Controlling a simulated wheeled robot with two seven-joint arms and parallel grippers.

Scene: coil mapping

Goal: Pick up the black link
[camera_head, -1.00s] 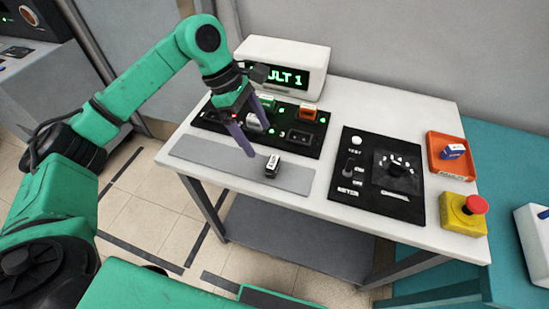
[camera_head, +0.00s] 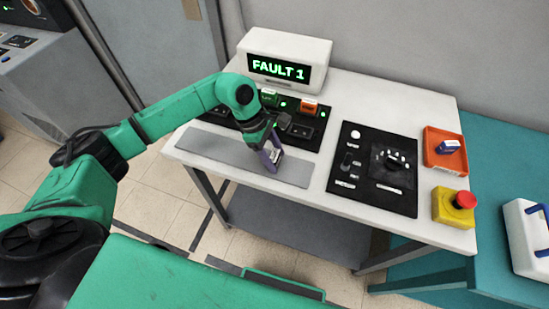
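The black link (camera_head: 277,155), a small dark block with a white label, is at the grey strip (camera_head: 215,152) along the front of the white table. My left gripper (camera_head: 270,160) points down at it, with a purple finger beside the link and partly covering it. The other finger is mostly hidden, so I cannot tell whether the fingers are closed on the link or only around it. My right gripper is out of view.
Behind are a black socket panel (camera_head: 303,131) with green and orange links and a box reading FAULT 1 (camera_head: 283,45). To the right are a black meter panel (camera_head: 350,192), an orange tray (camera_head: 432,158) with a blue link, and a red-topped yellow stop button (camera_head: 453,212).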

